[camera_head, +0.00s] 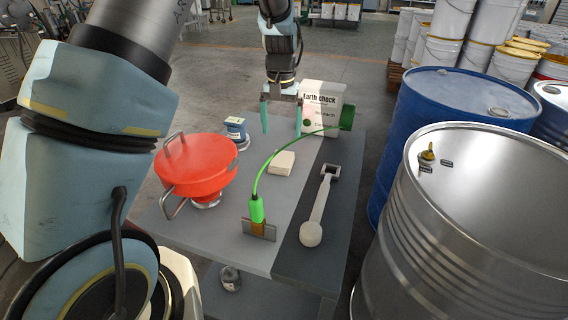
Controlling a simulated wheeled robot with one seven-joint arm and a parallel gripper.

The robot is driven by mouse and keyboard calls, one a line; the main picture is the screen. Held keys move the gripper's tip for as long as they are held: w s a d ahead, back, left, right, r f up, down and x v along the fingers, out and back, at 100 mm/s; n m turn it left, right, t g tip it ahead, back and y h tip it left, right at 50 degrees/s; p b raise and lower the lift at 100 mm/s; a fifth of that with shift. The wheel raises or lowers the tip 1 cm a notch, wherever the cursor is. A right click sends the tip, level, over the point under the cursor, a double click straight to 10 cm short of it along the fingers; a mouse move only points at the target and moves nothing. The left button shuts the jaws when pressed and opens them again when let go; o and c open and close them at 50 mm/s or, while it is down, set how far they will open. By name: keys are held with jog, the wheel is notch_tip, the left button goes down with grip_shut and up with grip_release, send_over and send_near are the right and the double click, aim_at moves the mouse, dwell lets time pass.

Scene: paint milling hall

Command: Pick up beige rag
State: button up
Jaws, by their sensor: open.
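A beige rag (282,163), folded into a small flat block, lies on the grey table near its middle. My gripper (282,132) hangs above and a little behind the rag, fingers pointing down. Its two teal fingers are wide apart with nothing between them. The gripper appears apart from the rag; the exact height cannot be told.
Left of the rag is a red lidded pot (197,163) and a small blue-labelled jar (235,129). A green flexible-necked tool (257,209) arches close by the rag. A white "Earth check" box (321,103) stands behind; a pale ladle (318,213) lies right.

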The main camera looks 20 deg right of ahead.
aim_at(282, 158)
jog(key=shift+s+a+f+p, duration=0.15)
jog(key=shift+f+p, duration=0.65)
jog(key=shift+f, duration=1.6)
jog(key=shift+s+d+f+p, duration=0.1)
jog(key=shift+f+p, duration=0.7)
jog(key=shift+f, duration=1.55)
jog(key=c, duration=1.2)
jog(key=shift+r, duration=0.15)
notch_tip(282, 158, up, 10)
jog(key=b, duration=0.3)
jog(key=o, duration=0.8)
jog(key=c, duration=0.6)
jog(key=shift+c, duration=0.3)
